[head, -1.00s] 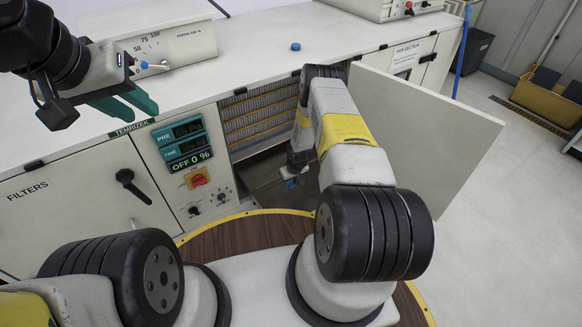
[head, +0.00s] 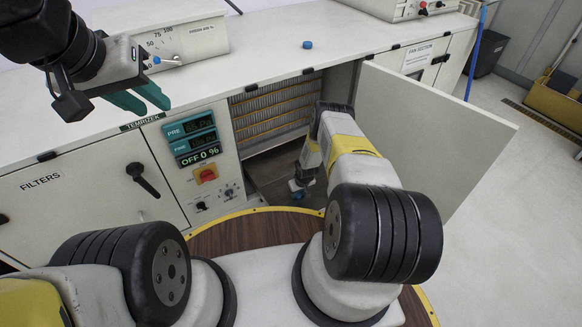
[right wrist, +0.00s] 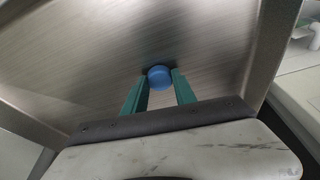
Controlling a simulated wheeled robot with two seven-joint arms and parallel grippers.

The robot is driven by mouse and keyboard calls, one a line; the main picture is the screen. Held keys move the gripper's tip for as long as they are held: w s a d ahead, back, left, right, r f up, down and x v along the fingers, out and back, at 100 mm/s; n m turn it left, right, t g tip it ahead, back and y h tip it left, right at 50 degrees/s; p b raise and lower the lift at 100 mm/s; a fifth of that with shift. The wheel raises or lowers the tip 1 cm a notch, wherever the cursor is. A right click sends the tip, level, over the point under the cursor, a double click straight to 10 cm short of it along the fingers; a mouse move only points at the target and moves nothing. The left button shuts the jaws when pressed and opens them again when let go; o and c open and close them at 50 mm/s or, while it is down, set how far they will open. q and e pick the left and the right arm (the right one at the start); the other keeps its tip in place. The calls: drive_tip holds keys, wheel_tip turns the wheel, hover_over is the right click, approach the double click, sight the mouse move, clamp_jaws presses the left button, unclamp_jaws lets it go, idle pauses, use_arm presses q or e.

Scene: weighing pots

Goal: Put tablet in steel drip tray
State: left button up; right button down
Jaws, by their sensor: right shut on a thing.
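A blue round tablet (right wrist: 160,77) is between the green fingers of my right gripper (right wrist: 159,90) in the right wrist view. The right gripper is shut on it. The steel drip tray (right wrist: 95,50) spreads behind the tablet, with raised walls at the sides. I cannot tell whether the tablet touches the tray floor. In the head view the right gripper (head: 297,187) is low inside the open cabinet, over the tray (head: 270,186), partly hidden by my right arm. My left gripper (head: 150,104) is open and empty above the cabinet front at left.
Another blue round piece (head: 307,45) lies on the white cabinet top. The open cabinet door (head: 435,140) stands right of my right arm. Filter panels (head: 270,105) line the compartment's back. A control panel (head: 190,150) and a filters door (head: 75,205) are to the left.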

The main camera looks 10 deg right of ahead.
drive_tip(key=c, duration=1)
unclamp_jaws()
drive_tip(key=shift+f, duration=0.1)
wheel_tip(320, 180, up, 54)
drive_tip(key=s+m+t, duration=0.1)
drive_tip(key=s+m, duration=0.1)
drive_tip(key=s+a+r+t, duration=0.1)
drive_tip(key=s+a+r, duration=0.1)
drive_tip(key=s+r, duration=1.15)
drive_tip(key=s+a+r, duration=0.1)
drive_tip(key=s+r, duration=0.2)
drive_tip(key=s, duration=0.5)
drive_tip(key=s+a+r+t+y, duration=0.1)
drive_tip(key=s+r, duration=0.3)
drive_tip(key=s, duration=0.5)
drive_tip(key=shift+s+a+r, duration=0.15)
drive_tip(key=shift+s+a, duration=0.05)
drive_tip(key=shift+a, duration=0.25)
